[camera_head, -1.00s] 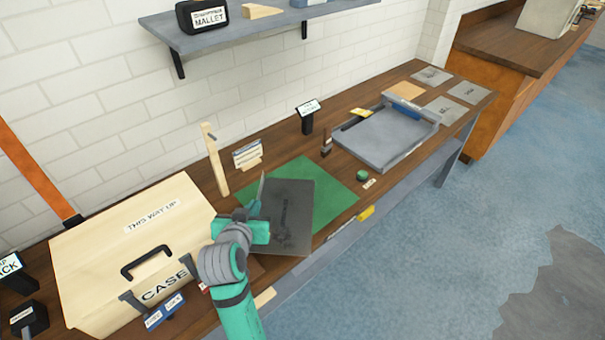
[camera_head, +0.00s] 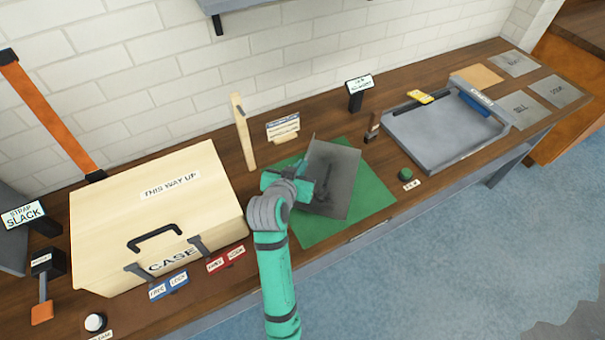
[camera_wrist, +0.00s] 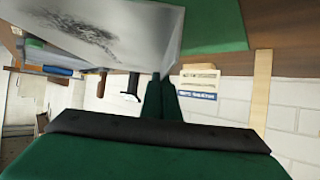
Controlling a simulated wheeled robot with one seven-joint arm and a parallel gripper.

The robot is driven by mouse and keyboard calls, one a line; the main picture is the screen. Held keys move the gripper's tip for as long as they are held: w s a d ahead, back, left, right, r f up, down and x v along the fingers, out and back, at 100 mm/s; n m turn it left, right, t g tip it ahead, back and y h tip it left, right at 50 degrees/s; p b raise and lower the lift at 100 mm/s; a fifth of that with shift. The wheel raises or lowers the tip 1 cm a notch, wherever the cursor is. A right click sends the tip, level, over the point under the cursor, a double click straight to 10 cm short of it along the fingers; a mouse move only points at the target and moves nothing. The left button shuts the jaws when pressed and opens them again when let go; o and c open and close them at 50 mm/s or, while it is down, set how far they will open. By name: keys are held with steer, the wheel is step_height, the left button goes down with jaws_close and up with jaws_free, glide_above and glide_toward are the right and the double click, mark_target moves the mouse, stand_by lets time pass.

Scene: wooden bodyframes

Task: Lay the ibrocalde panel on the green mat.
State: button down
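The ibrocalde panel, a thin grey plate (camera_head: 342,165) with a dark marking, is over the back middle of the green mat (camera_head: 312,230). It looks tilted; I cannot tell whether any edge touches the mat. My teal gripper (camera_head: 312,180) is at the panel's left side. In the wrist view the gripper's fingers (camera_wrist: 161,92) are close together at a corner of the panel (camera_wrist: 125,32), apparently pinching it. The mat also shows behind the panel in the wrist view (camera_wrist: 215,25). The panel hides part of the mat.
A wooden case (camera_head: 110,215) stands left of the mat, and a wooden post (camera_head: 243,135) and a small sign (camera_head: 283,128) behind it. A grey tray (camera_head: 430,140) and green button (camera_head: 405,174) are to the right. The mat's front and right parts are bare.

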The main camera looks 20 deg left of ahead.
steer(key=shift+f, duration=1.95)
steer(key=shift+f, duration=0.15)
steer(key=c, duration=2)
jaws_free()
steer(key=shift+c, duration=0.2)
steer(key=shift+s+r, duration=0.15)
steer(key=shift+r, duration=0.05)
steer(key=v, duration=1.1)
steer(key=shift+s+r, duration=0.15)
steer(key=shift+s, duration=0.2)
steer(key=shift+d, duration=0.1)
